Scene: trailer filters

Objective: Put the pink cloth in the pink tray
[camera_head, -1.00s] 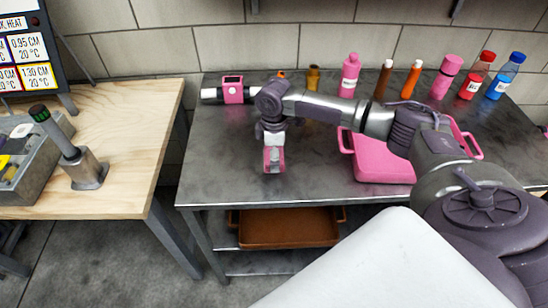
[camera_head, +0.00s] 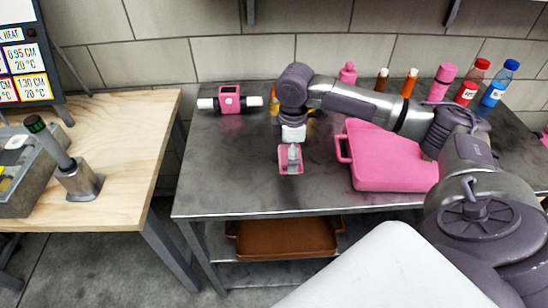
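The pink cloth (camera_head: 284,166) is a small pink square patch at the fingers of my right gripper (camera_head: 293,158), over the middle of the metal table (camera_head: 230,180). The fingers seem closed on it; the fingertips are small and partly merge with the pink. I cannot tell whether its underside touches the table. The pink tray (camera_head: 385,165) lies on the table to the right of the gripper, with a handle on its left side. My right arm covers the tray's upper right part. My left gripper is not in view.
A pink device (camera_head: 229,100) lies at the table's back left. Several bottles, including a red one (camera_head: 472,83) and a blue one (camera_head: 499,84), stand along the back. A brown tray (camera_head: 285,240) is on the lower shelf. The table's front left is clear.

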